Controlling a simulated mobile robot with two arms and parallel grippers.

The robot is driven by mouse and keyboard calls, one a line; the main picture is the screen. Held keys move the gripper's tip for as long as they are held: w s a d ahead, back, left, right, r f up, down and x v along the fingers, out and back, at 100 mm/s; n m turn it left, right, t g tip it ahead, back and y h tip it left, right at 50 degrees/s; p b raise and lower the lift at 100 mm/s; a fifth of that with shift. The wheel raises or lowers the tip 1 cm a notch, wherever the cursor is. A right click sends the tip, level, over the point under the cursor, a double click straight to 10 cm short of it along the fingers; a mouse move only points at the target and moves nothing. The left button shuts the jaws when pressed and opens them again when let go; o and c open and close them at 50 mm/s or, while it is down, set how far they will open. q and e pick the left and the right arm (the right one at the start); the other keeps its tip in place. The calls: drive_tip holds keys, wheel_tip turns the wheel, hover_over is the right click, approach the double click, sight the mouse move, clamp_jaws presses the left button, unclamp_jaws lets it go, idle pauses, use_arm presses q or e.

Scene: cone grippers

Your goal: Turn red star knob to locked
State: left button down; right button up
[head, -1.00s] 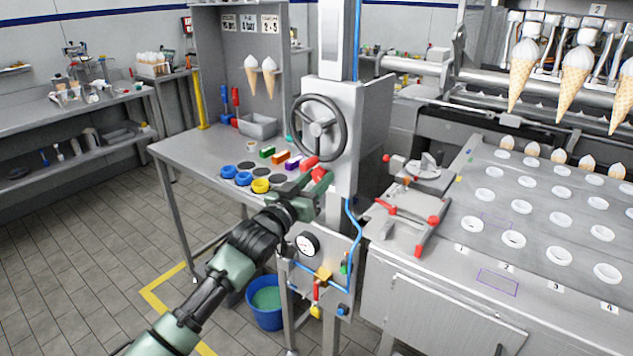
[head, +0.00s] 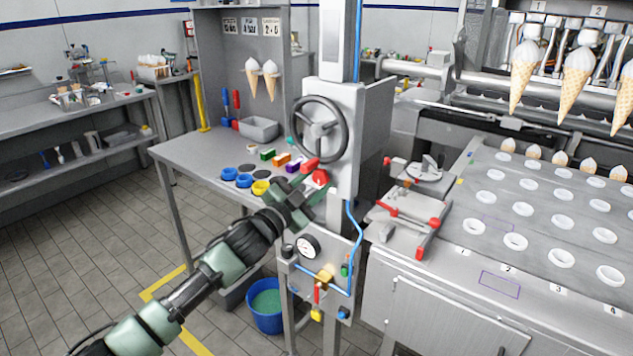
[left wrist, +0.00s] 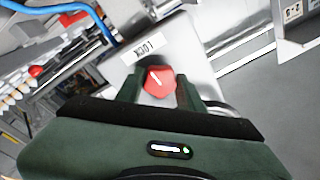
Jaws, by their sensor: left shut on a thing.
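The red star knob (head: 320,178) is on the front of the grey column below the handwheel. In the left wrist view the knob (left wrist: 158,82) shows a white pointer line that slants across its face. My left gripper (head: 318,192) reaches it from the lower left. Its two green fingers (left wrist: 158,90) stand on either side of the knob and are shut on it. A white label (left wrist: 150,47) with dark letters is beside the knob, upside down in that view; I cannot read it surely. My right gripper is in neither view.
A grey handwheel (head: 320,129) is just above the knob. A pressure gauge (head: 308,246) and blue hose (head: 360,238) are below it. The steel table (head: 180,153) with coloured caps is to the left. A red-handled clamp (head: 412,218) is to the right.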

use_arm(q)
drive_tip(key=shift+m, duration=0.7)
drive_tip(key=c, duration=0.9)
unclamp_jaws()
drive_tip(key=b+v, duration=0.1)
drive_tip(key=v, duration=0.7)
drive_tip(key=shift+w+f, duration=0.1)
drive_tip(key=shift+w, duration=0.05)
